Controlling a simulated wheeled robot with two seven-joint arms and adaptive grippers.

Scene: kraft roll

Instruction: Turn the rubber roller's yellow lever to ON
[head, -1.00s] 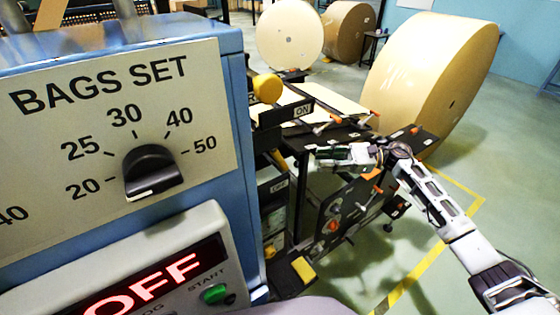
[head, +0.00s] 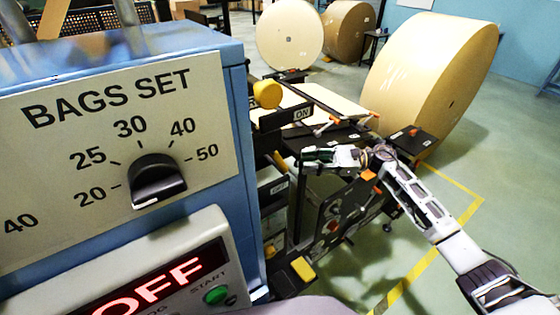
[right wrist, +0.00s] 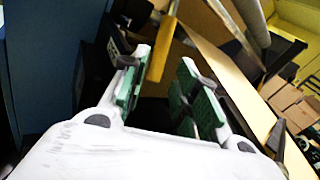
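A round yellow knob (head: 267,94) shows in the head view just right of the blue cabinet, up and left of the ON label (head: 302,113). An OFF label (head: 278,187) sits lower down; the cabinet edge and dark parts hide much of the lever's mounting. In the right wrist view a yellow bar (right wrist: 164,45) shows in the gap between my fingertips, seemingly just beyond them; I cannot tell whether they touch. My left gripper is not in view.
The blue cabinet with the BAGS SET dial (head: 157,180) and red OFF display (head: 150,290) fills the left. The dark machine frame (head: 345,215) lies below my right gripper. A large kraft roll (head: 430,80) stands behind. Green floor is clear at right.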

